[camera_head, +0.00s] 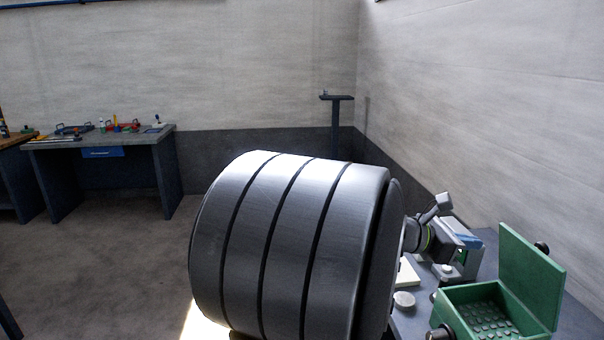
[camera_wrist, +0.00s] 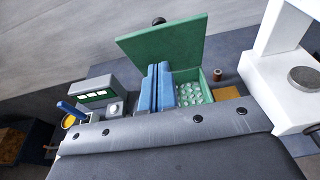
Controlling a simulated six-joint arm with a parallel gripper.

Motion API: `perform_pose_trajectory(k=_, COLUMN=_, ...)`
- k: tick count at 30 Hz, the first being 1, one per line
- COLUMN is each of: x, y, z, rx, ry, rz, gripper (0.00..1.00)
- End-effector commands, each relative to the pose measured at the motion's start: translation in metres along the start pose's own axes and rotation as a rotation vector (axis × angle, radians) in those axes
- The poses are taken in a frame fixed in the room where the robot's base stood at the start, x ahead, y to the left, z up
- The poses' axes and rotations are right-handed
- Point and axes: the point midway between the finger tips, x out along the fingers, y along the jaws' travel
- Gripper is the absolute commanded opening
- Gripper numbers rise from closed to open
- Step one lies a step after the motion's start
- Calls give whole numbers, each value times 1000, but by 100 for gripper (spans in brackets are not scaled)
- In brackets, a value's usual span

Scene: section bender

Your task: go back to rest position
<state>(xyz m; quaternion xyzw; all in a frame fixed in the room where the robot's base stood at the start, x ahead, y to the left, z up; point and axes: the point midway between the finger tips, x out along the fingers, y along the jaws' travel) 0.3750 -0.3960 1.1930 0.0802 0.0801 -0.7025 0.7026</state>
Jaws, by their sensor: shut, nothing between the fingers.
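My gripper (camera_wrist: 159,68) shows in the wrist view as two blue fingers side by side and touching, with nothing between them. They point toward an open green box (camera_wrist: 193,93) and overlap its left part in the picture. Whether they touch it I cannot tell. The box's lid stands raised, and several small pale round pieces lie inside.
In the wrist view, a grey device (camera_wrist: 93,97) with a green panel stands left of the fingers, and a white frame (camera_wrist: 268,80) with a metal disc stands right. A small brown spool (camera_wrist: 217,75) is near the box. In the head view, a workbench (camera_head: 100,141) stands far left beyond open floor.

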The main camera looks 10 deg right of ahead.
Motion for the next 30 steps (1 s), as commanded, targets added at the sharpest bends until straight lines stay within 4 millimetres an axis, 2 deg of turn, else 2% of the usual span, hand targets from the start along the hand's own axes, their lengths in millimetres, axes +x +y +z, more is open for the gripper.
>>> perform_pose_trajectory(k=5, x=11, y=0, z=-3, rx=-2, ry=1, rz=-2, gripper=0)
perform_pose_trajectory(k=8, x=26, y=-1, z=-7, rx=-1, ry=0, rz=-4, gripper=0)
perform_pose_trajectory(k=18, x=91, y=-1, z=-24, rx=-2, ry=1, rz=-4, gripper=0)
perform_pose_trajectory(k=22, x=113, y=-1, z=-17, rx=1, ry=-1, rz=-4, gripper=0)
perform_pose_trajectory(k=28, x=133, y=0, z=-5, rx=1, ry=0, rz=-1, gripper=0)
perform_pose_trajectory(k=30, x=128, y=0, z=-10, rx=-2, ry=1, rz=1, gripper=0)
